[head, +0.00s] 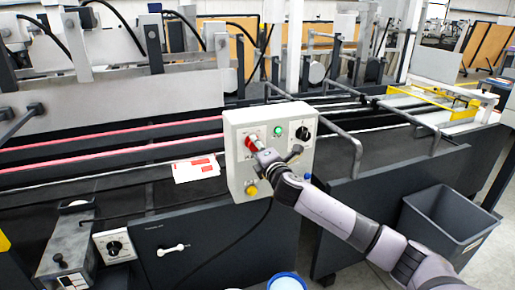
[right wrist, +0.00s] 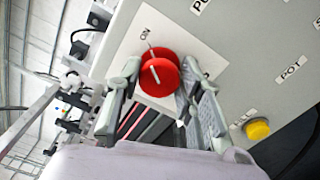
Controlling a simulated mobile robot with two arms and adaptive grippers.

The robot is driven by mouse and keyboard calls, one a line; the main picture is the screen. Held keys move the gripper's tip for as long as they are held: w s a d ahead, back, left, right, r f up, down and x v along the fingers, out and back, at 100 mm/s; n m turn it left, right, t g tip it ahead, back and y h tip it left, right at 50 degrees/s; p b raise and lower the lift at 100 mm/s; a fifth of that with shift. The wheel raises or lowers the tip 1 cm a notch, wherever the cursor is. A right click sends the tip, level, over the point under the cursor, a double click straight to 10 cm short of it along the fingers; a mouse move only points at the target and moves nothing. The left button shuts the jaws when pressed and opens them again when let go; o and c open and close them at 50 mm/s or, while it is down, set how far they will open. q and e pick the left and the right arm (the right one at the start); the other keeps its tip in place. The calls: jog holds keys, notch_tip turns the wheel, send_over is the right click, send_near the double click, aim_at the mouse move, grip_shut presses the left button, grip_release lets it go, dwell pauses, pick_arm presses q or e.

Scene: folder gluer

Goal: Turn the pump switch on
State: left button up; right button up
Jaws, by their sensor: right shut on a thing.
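The pump switch is a red round knob (right wrist: 160,75) with a white line across its face, on a white plate on the grey control box (head: 238,172). An ON label (right wrist: 145,34) is on the plate above the knob in the right wrist view. The white line looks slanted; I cannot tell which end is its pointer. My right gripper (right wrist: 158,88) has one finger on each side of the red knob and is shut on it. In the head view my right arm reaches in from the right and the gripper partly covers the knob. My left gripper is not in view.
The box also carries a green button (head: 278,130), a black knob (head: 303,132) and a yellow button (head: 252,190). Red-and-white cartons (head: 196,168) lie left of the box. A grey bin (head: 445,222) stands at the right. Another dial (head: 115,246) is at lower left.

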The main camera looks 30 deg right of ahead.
dwell(0.3)
jog(key=o, duration=1.1)
jog(key=shift+o, duration=0.2)
jog(key=shift+s, duration=0.1)
jog(key=v, duration=1.1)
jog(key=shift+s, duration=0.4)
jog(key=shift+f, duration=0.15)
